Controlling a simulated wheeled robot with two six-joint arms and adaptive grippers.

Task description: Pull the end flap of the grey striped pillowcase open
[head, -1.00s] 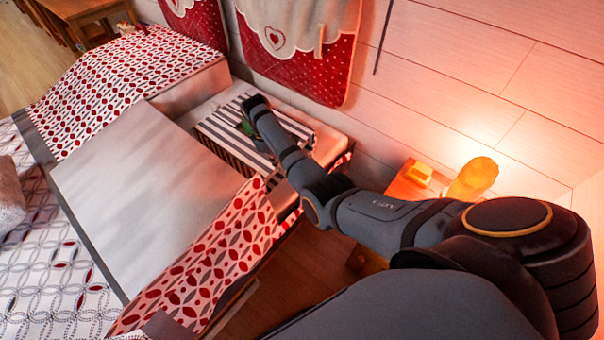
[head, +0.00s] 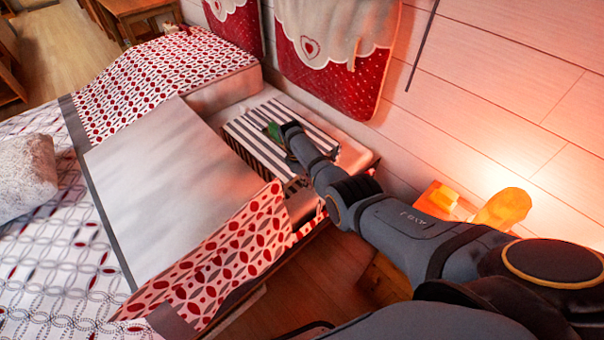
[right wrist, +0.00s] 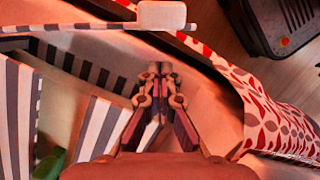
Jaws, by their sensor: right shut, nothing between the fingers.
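The grey striped pillowcase (head: 248,136) lies at the head of the bed, partly behind my right arm. Its striped cloth shows at the left of the right wrist view (right wrist: 104,128), with pale surfaces between striped parts. I cannot tell which part is the end flap. My right gripper (right wrist: 160,68) is shut and empty, over a pale surface just right of the striped cloth. In the head view, the gripper (head: 296,183) is small and partly hidden at the pillowcase's near end. My left gripper is not in view.
A folded-back duvet (head: 150,170) with red patterned edges covers the bed beside the pillowcase. A green object (right wrist: 48,164) shows by the stripes. Red and white hangings (head: 335,60) are on the wall. A glowing lamp (head: 502,209) stands right of the bed.

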